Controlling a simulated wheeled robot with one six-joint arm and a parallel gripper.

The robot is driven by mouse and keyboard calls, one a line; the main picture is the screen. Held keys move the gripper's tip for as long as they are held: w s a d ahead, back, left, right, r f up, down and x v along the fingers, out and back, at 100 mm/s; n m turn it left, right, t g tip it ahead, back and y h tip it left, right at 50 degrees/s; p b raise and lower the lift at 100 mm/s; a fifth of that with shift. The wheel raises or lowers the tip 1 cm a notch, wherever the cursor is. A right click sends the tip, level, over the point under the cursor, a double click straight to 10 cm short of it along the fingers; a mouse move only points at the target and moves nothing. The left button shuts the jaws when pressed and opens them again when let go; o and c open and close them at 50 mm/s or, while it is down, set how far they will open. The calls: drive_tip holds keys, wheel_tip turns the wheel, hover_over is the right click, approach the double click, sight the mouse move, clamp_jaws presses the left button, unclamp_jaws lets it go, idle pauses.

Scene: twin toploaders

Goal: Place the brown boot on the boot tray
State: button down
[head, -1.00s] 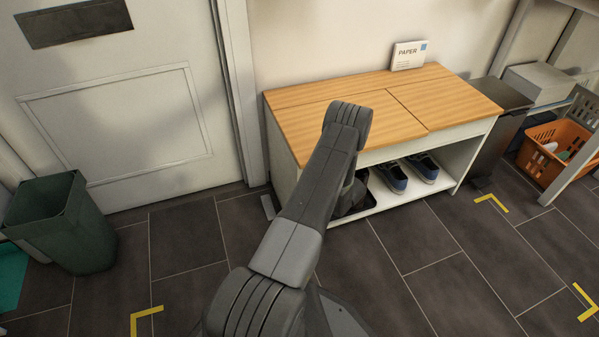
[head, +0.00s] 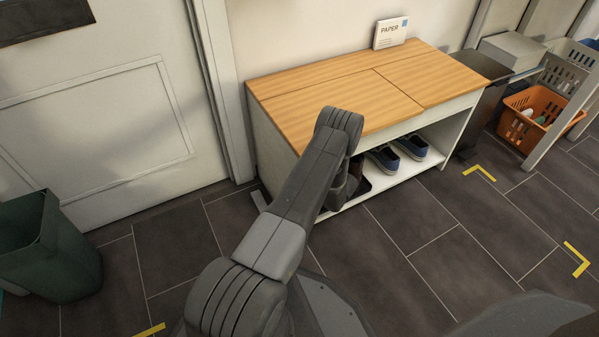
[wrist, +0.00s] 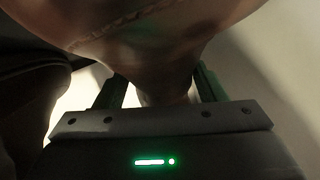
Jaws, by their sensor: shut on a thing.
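The brown boot (wrist: 150,45) fills the upper part of the wrist view, very close and dim. My gripper (wrist: 157,88) is shut on it, with one green finger on each side of its narrow part. In the head view my arm hides the gripper and most or all of the boot, in front of the bench's left end. A dark edge that looks like the boot tray (head: 364,186) shows on the low shelf just right of my arm. The rest of it is hidden, and I cannot tell whether the boot touches it.
The white bench (head: 275,148) has a wooden top above the open shelf. Blue shoes (head: 397,154) stand on the shelf right of the tray. A dark bin (head: 480,105) and an orange basket (head: 530,118) are farther right. A green bin (head: 50,250) stands left. The front floor is clear.

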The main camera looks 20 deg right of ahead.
drive_tip(key=shift+c, duration=1.4)
unclamp_jaws()
drive_tip(key=shift+s, duration=0.15)
drive_tip(key=p+v, duration=0.3)
drive_tip(key=v, duration=0.9)
drive_tip(key=shift+p, duration=0.35)
